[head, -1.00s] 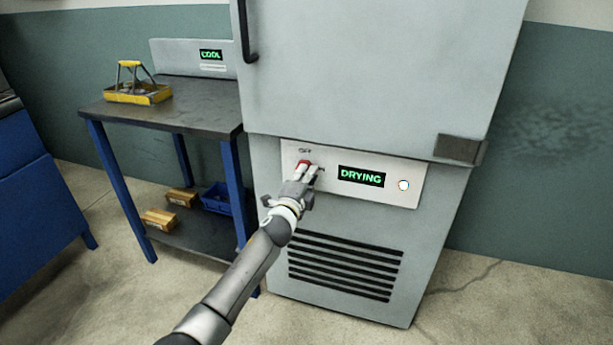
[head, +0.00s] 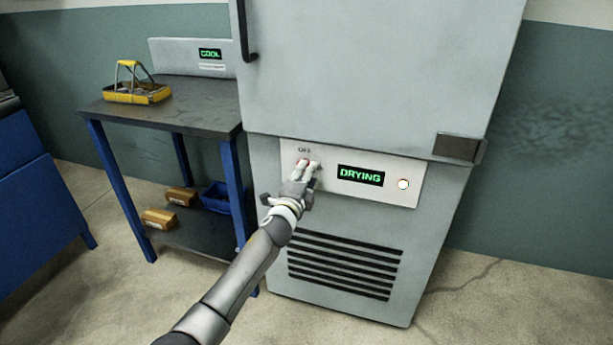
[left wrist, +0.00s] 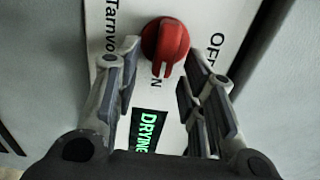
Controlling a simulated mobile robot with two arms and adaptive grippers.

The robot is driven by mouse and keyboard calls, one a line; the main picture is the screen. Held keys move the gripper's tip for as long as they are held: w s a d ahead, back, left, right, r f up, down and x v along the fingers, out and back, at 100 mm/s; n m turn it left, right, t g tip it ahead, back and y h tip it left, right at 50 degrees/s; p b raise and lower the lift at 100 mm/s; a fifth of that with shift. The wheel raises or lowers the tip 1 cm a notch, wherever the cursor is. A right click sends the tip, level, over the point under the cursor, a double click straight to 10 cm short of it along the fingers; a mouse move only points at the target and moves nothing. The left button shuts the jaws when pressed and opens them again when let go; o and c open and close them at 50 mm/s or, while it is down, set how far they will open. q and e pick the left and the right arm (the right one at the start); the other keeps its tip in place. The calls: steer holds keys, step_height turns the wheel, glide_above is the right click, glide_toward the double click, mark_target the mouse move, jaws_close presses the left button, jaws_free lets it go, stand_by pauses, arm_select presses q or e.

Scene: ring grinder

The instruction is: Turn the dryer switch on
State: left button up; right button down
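The dryer is the tall grey cabinet (head: 375,70) with a white control panel (head: 408,168). Its green display (head: 361,176) reads DRYING, and the round light (head: 403,184) beside it is lit. The switch is a red rotary knob (left wrist: 165,42); its ridge points to the partly hidden ON label, away from OFF. In the head view the fingers mostly cover the knob. My left gripper (head: 308,164) is at the panel, fingers spread. In the left wrist view the open fingers straddle the knob, with gaps showing on both sides. My right gripper is not in view.
A blue-legged table (head: 190,110) stands left of the dryer, with a yellow carrier (head: 137,93) and a unit reading COOL (head: 210,54). Cardboard boxes (head: 160,218) and a blue bin (head: 216,196) are on its lower shelf. A vent grille is below the panel.

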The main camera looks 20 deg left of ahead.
arm_select(q)
steer(key=shift+s, duration=0.1)
steer(key=s, duration=1.1)
steer(key=shift+s+a, duration=0.2)
steer(key=shift+s, duration=0.2)
